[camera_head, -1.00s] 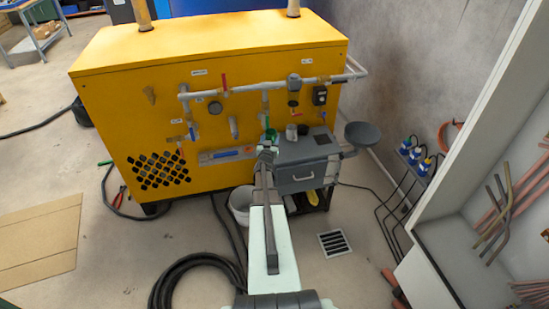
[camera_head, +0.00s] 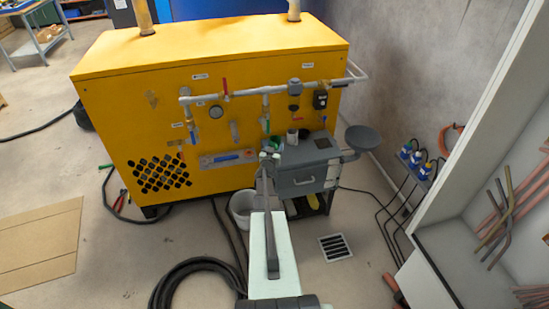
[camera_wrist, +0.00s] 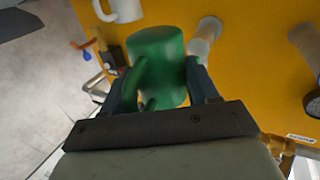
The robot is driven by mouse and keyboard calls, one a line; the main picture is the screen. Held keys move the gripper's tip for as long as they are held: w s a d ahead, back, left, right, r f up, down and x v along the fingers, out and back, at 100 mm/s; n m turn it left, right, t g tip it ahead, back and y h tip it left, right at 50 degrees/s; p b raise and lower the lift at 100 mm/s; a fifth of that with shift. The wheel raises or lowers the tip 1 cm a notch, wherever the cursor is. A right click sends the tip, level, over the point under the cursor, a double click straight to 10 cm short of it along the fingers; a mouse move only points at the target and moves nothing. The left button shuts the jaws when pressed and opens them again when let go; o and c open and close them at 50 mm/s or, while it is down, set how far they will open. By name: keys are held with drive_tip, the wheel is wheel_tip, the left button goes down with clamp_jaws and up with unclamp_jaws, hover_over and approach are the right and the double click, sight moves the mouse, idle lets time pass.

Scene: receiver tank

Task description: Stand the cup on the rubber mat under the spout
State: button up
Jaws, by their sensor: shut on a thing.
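My gripper (camera_wrist: 160,88) is shut on a green cup (camera_wrist: 158,50), with one finger on each side of it. The cup's handle faces the wrist camera. In the head view the green cup (camera_head: 275,142) shows small at the end of my arm, by the left edge of the grey cabinet top. A dark square mat (camera_head: 322,143) lies on the right part of that top. Several grey pipe ends point down from the pipework on the yellow housing; I cannot tell for sure which is the spout.
A white cup (camera_head: 292,136) stands on the grey cabinet (camera_head: 300,158) close to the right of the green cup; it also shows in the wrist view (camera_wrist: 122,8). A dark round bowl (camera_head: 363,139) is at the right. A white bucket (camera_head: 242,205) stands below left.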

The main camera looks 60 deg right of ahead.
drive_tip(key=shift+f, duration=3.05)
drive_tip(key=shift+f, duration=0.1)
drive_tip(key=shift+f, duration=0.1)
drive_tip(key=o, duration=1.2)
drive_tip(key=shift+c, duration=0.2)
